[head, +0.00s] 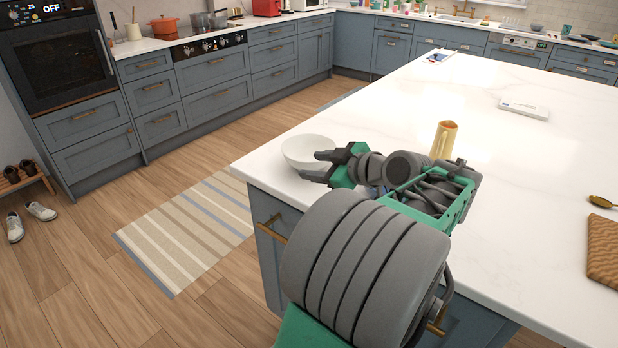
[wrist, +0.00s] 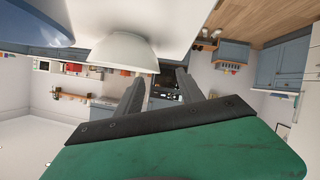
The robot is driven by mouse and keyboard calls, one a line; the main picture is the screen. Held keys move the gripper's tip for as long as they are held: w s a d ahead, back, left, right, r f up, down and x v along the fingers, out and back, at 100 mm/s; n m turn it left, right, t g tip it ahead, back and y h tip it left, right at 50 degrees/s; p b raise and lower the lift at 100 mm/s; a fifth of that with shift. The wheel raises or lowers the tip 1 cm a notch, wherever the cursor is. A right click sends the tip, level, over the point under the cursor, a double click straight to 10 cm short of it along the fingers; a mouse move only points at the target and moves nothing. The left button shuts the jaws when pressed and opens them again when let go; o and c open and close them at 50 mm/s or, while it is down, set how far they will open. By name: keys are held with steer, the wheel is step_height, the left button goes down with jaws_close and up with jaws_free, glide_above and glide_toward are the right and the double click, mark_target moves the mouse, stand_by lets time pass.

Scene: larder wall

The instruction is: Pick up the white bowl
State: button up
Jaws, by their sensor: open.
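The white bowl (head: 305,152) stands upright on the white island top near its left corner in the head view. My gripper (head: 320,166) is at the bowl's right side, and its fingers partly cover that side. In the wrist view, which is upside down, the bowl (wrist: 124,52) is beyond the fingertips and a little to the left. The two fingers of my gripper (wrist: 158,82) are spread with nothing between them. I cannot tell whether a finger touches the bowl.
The island top (head: 480,200) is mostly clear. A white flat object (head: 524,109) lies farther back. A brown woven board (head: 603,250) and a spoon (head: 602,202) are at the right edge.

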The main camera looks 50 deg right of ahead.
mark_target(293, 158)
steer(key=shift+s+d, duration=0.65)
steer(key=shift+d, duration=0.05)
steer(key=shift+w+f+t, duration=0.1)
steer(key=shift+w+t, duration=0.2)
steer(key=x, duration=1.1)
steer(key=shift+w, duration=0.1)
steer(key=shift+c, duration=0.3)
steer(key=c, duration=0.9)
jaws_close()
